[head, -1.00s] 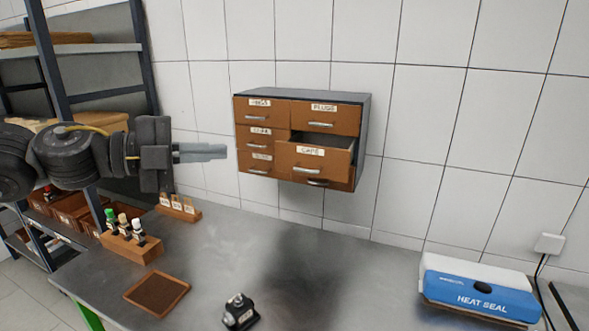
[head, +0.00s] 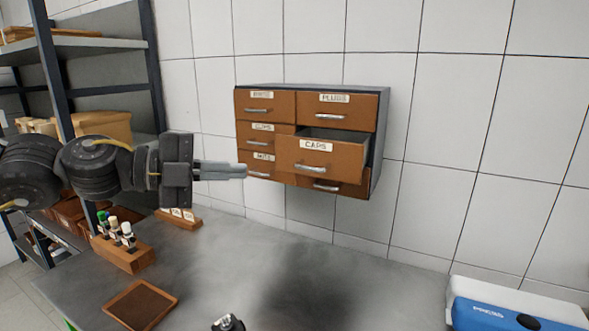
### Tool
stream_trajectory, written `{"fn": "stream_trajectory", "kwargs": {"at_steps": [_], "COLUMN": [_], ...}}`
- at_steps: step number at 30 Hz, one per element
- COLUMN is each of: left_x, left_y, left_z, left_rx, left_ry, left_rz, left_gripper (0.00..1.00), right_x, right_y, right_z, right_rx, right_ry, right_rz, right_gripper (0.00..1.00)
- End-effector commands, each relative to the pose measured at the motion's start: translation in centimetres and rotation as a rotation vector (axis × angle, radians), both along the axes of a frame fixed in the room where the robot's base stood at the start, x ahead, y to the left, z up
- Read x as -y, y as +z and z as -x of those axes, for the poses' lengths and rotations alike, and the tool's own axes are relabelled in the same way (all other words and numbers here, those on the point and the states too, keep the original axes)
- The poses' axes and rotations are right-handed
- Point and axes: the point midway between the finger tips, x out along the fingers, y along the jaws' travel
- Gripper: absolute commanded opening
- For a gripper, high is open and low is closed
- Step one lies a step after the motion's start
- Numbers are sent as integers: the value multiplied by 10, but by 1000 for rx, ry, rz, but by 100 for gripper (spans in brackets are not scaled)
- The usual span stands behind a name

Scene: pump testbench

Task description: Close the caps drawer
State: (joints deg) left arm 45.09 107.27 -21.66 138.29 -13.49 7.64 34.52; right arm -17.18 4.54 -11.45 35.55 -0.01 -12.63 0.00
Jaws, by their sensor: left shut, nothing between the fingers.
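The caps drawer (head: 318,158) is a brown drawer front labelled CAPS with a silver handle. It is pulled out of the right side of the wall cabinet (head: 378,140), and its dark inside shows above the front. My left gripper (head: 244,171) comes in from the left with its fingers together and empty. I cannot tell whether the tips touch the cabinet.
The plugs drawer (head: 334,109) above and the other drawers look shut. Below are a grey bench (head: 260,270), a wooden holder with small bottles (head: 122,251), a brown tray (head: 140,304) and a blue heat sealer (head: 510,318). The bench middle is clear.

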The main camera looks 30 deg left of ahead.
Motion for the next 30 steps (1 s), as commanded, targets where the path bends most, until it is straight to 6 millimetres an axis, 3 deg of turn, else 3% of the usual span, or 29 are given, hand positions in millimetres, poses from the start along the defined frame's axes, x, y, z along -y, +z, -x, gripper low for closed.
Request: {"fn": "stream_trajectory", "kwargs": {"at_steps": [9, 18, 23, 30], "left_x": [24, 49, 63, 60], "left_y": [3, -3, -8, -18], "left_z": [-27, -53, -71, -101], "left_rx": [-2, 0, 0, -2], "left_ry": [-7, -9, -7, -2], "left_rz": [10, 7, 7, 3], "left_gripper": [0, 0, 0, 0], "right_x": [1, 1, 1, 1], "right_y": [48, 83, 96, 106], "right_z": [0, 0, 0, 0], "right_rx": [0, 0, 0, 0], "right_ry": [1, 1, 1, 1], "right_rz": [1, 2, 2, 1], "right_gripper": [71, 71, 71, 71]}}
